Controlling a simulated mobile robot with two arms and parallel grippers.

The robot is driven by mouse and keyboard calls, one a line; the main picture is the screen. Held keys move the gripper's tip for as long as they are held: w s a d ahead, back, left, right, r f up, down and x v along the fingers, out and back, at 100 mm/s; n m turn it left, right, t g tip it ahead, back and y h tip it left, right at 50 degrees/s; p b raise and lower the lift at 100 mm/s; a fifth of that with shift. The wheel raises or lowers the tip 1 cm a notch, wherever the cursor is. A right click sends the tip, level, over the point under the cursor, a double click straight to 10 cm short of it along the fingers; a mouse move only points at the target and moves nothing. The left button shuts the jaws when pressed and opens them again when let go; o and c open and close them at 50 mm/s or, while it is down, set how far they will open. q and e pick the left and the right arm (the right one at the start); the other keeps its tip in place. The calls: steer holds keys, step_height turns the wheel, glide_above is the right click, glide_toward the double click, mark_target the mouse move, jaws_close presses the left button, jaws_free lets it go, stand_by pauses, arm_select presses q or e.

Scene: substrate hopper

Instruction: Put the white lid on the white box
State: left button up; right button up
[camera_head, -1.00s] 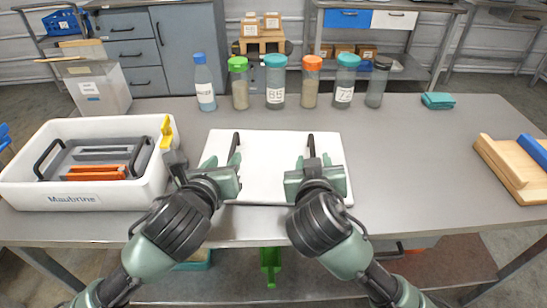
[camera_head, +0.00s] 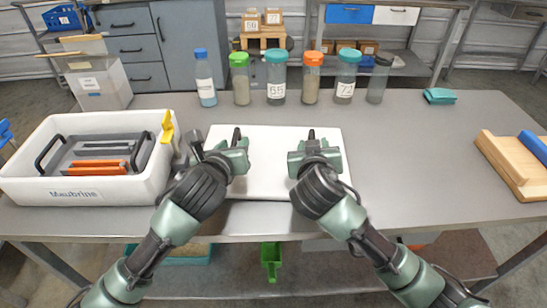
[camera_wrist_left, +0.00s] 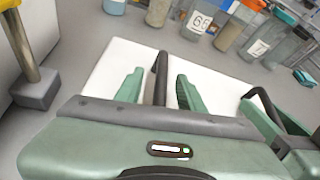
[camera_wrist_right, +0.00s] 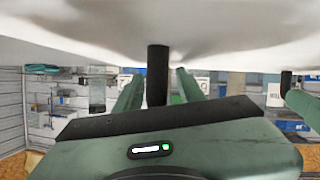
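The white lid (camera_head: 275,180) lies flat on the bench in the head view, with an upright black handle at each side. The white box (camera_head: 85,195), marked with a name, stands to its left and is open on top. My left gripper (camera_head: 237,143) is at the lid's left handle; in the left wrist view the handle (camera_wrist_left: 160,78) stands between the open fingers. My right gripper (camera_head: 313,145) is at the right handle; in the right wrist view the handle (camera_wrist_right: 157,75) stands between its fingers, with slim gaps on both sides. The handles' lower parts are hidden.
Several bottles (camera_head: 276,80) stand behind the lid. A wooden block (camera_head: 510,165) is at the right. The bench (camera_head: 420,160) right of the lid is clear.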

arm_select(q)
steer(key=shift+c, duration=0.3)
arm_select(e)
steer(key=shift+c, duration=0.3)
arm_select(q)
jaws_close()
arm_select(e)
jaws_close()
stand_by(0.5)
